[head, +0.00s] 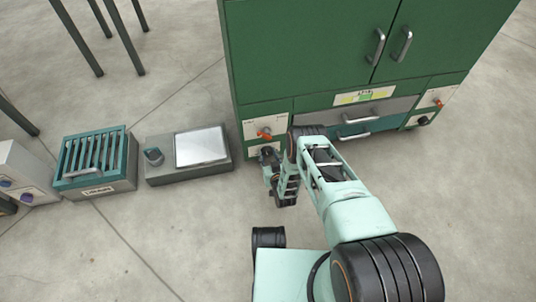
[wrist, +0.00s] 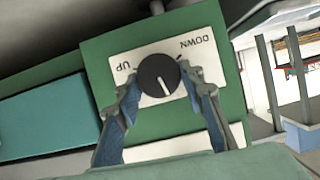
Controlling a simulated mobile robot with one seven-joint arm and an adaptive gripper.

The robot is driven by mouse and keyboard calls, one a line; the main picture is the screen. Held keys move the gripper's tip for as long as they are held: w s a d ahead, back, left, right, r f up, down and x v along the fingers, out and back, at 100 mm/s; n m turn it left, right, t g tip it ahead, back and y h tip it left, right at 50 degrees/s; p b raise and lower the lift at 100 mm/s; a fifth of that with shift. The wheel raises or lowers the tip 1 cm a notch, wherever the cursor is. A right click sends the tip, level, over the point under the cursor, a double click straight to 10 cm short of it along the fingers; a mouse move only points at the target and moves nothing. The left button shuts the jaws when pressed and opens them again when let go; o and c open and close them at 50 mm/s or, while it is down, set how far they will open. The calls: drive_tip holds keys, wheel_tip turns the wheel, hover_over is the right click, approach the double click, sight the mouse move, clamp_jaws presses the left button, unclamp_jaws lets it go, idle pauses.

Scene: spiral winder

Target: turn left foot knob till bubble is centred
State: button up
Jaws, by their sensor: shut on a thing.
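The left foot knob (wrist: 159,75) is round and black with a white pointer line, on a white plate (wrist: 120,68) marked UP and DOWN, which read upside down in the wrist view. My gripper (wrist: 163,84) is shut on this knob, one finger on each side. In the head view my gripper (head: 270,172) is at the lower left front of the green cabinet (head: 300,60) and hides most of the knob. A level panel (head: 364,96) with a yellow-green vial sits at the cabinet's front centre. The bubble is too small to place.
A similar black knob (head: 423,120) is at the cabinet's lower right. Orange levers (head: 264,134) sit above both knobs. Drawers (head: 358,124) lie between. On the floor to the left stand a grey scale-like unit (head: 190,172) and a teal slatted box (head: 97,182). The front floor is clear.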

drive_tip(key=shift+a, duration=0.1)
drive_tip(key=n, duration=0.1)
drive_tip(key=n+h, duration=0.2)
drive_tip(key=shift+a+t, duration=0.25)
drive_tip(key=shift+t, duration=0.15)
drive_tip(key=shift+a+f+n+t+h, duration=0.1)
drive_tip(key=shift+n+t+h, duration=0.65)
drive_tip(key=shift+n, duration=0.75)
drive_tip(key=shift+h, duration=0.25)
drive_tip(key=o, duration=1.2)
drive_tip(key=shift+c, duration=0.2)
drive_tip(key=shift+g, duration=0.25)
